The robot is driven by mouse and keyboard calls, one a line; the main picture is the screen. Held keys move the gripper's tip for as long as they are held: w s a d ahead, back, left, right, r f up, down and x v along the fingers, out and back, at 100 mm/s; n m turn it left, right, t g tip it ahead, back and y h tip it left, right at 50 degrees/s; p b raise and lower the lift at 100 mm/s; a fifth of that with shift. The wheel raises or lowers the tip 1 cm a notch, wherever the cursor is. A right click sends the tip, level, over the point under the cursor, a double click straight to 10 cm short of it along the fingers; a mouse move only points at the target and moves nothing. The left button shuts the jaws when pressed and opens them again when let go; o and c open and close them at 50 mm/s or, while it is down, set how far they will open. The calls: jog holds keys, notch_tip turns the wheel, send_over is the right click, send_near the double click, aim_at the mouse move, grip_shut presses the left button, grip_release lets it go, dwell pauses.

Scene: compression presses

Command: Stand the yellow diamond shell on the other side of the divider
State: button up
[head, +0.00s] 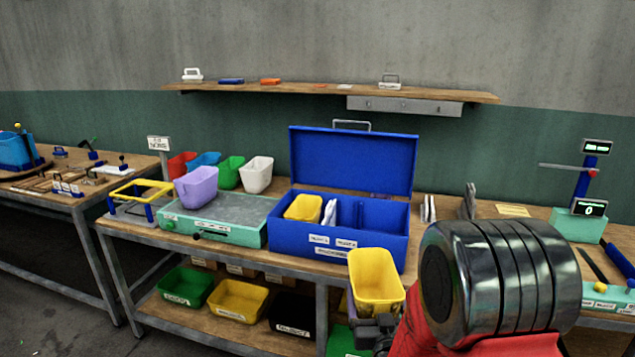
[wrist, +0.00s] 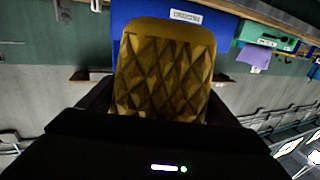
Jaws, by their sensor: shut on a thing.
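A yellow shell (head: 376,275) is held in my gripper (head: 378,328), in front of the blue box's right part in the head view. The wrist view shows its diamond-patterned face (wrist: 165,75) between the dark fingers (wrist: 160,100). The blue box (head: 375,245) stands on the bench with its lid (head: 355,160) open. An upright blue divider (head: 357,213) shows inside. Another yellow shell (head: 303,208) and a white piece (head: 330,212) are in the left part. The right part looks empty, but its floor is hidden. Labels on the front are too small to read surely.
A lilac bin (head: 196,187) stands on the teal-framed tray (head: 172,222) left of the box. Several coloured bins stand behind it. Thin upright pieces (head: 428,208) stand right of the box. A wall shelf (head: 325,92) runs above.

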jog(key=s+f, duration=0.4)
jog(key=f, duration=0.1)
jog(key=shift+s+f, duration=0.15)
jog(key=shift+f, duration=0.2)
jog(key=shift+s+f, duration=0.2)
jog(key=shift+s, duration=0.1)
jog(key=shift+s, duration=0.1)
